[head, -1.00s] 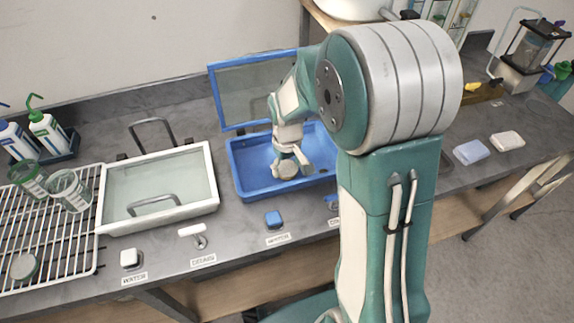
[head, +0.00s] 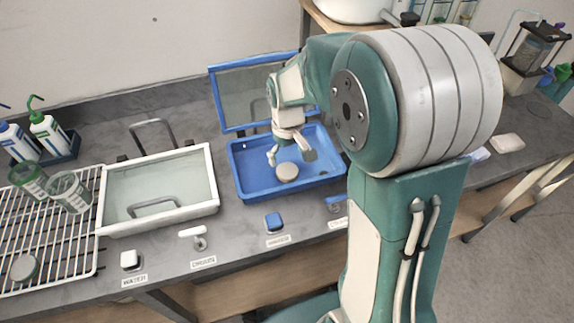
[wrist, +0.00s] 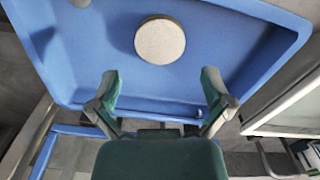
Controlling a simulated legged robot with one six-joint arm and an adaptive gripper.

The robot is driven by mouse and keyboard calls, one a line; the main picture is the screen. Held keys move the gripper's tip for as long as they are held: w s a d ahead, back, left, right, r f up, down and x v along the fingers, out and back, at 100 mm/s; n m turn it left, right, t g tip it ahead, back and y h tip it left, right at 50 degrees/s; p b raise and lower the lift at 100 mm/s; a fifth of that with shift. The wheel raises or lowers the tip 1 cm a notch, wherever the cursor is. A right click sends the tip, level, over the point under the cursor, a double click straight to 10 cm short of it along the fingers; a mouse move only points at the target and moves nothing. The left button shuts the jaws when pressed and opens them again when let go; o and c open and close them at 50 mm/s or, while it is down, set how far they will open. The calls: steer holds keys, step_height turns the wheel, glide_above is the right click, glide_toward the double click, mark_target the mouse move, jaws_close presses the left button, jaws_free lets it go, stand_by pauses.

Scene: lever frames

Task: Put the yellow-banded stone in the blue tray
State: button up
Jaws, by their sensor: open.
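The blue tray (head: 248,187) stands on the bench with its clear lid up behind it; its floor also fills much of the wrist view (wrist: 235,45). A pale grey round stone (head: 287,172) lies flat on the tray floor. It also shows in the wrist view (wrist: 160,41), apart from the tray walls. I cannot make out a yellow band on it. My gripper (head: 290,157) is open and empty over the tray, its fingers spread behind the stone in the head view. In the wrist view the fingertips (wrist: 160,76) are apart, clear of the stone.
A white-rimmed tray (head: 210,175) with a closed clear lid stands left of the blue tray. A wire rack (head: 55,245) at far left holds another round stone (head: 24,267) and two beakers. Blue (head: 274,221) and white (head: 130,260) controls line the front edge.

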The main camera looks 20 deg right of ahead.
mark_target(287, 170)
steer(key=s+r+m+t, duration=0.1)
steer(key=s+r, duration=0.4)
steer(key=r, duration=0.2)
steer(key=s+r+t, duration=0.2)
steer(key=s+r, duration=0.2)
steer(key=r, duration=0.3)
steer(key=s+m+t, duration=0.2)
steer(key=s, duration=0.8)
steer(key=shift+s+a+r+t, duration=0.15)
steer(key=shift+a+r+t, duration=0.1)
steer(key=shift+a+t, duration=0.1)
